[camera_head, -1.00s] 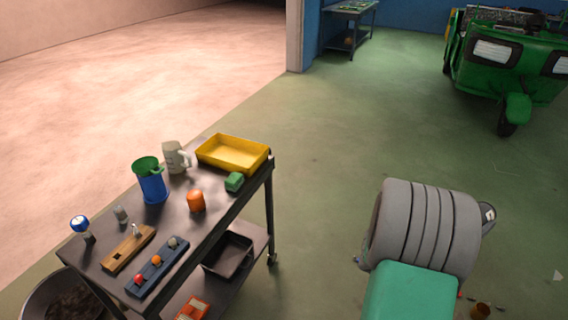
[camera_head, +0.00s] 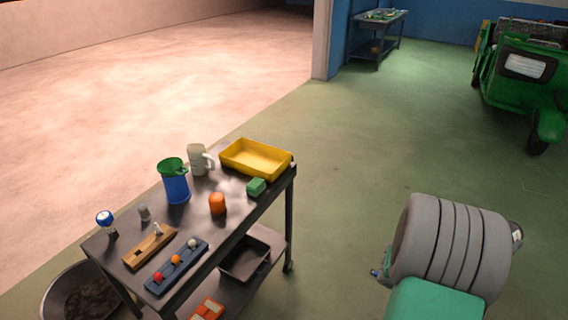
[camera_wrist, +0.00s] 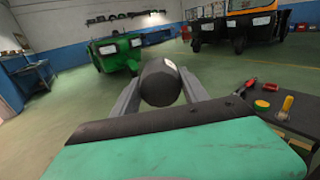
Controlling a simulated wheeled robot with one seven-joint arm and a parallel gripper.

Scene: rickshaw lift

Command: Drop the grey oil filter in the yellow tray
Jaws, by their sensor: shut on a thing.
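In the wrist view, my gripper (camera_wrist: 160,92) is shut on a dark grey rounded cylinder, which looks like the grey oil filter (camera_wrist: 160,77), with one finger on each side. The yellow tray (camera_head: 231,162) stands at the far right end of the dark cart's top in the head view, and its visible inside looks empty. The filter is away from the tray, which does not show in the wrist view. My gripper's fingers cannot be made out in the head view, where my arm fills the lower right.
Floor between cart and arm is clear. A dark bench (camera_wrist: 300,112) with tools is close right in the wrist view.

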